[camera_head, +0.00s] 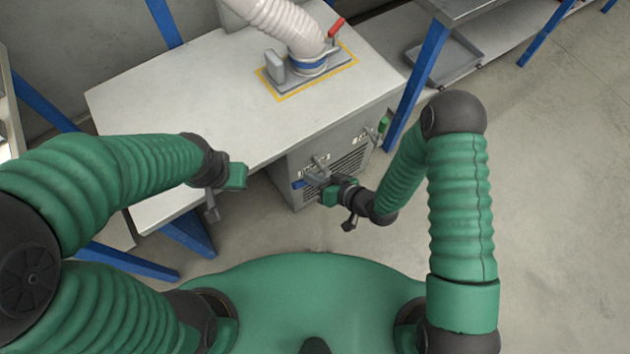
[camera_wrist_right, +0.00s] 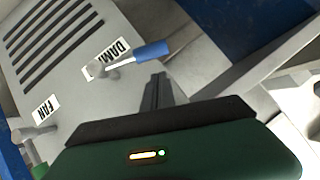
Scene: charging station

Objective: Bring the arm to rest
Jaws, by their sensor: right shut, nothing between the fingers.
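My right gripper (camera_head: 314,181) is shut and empty in front of the grey control box (camera_head: 343,150) under the table. In the right wrist view its closed fingers (camera_wrist_right: 157,90) point toward the box, close to a blue-handled lever (camera_wrist_right: 140,54). I cannot tell whether they touch it. That lever's blue handle (camera_head: 298,185) also shows in the head view.
A green-handled lever (camera_wrist_right: 38,168) sits by the FAN label. The white table (camera_head: 190,85) carries a hose fitting (camera_head: 308,66) with a red handle. Blue table legs (camera_head: 415,85) stand near my right arm. The floor (camera_head: 560,190) at right is clear.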

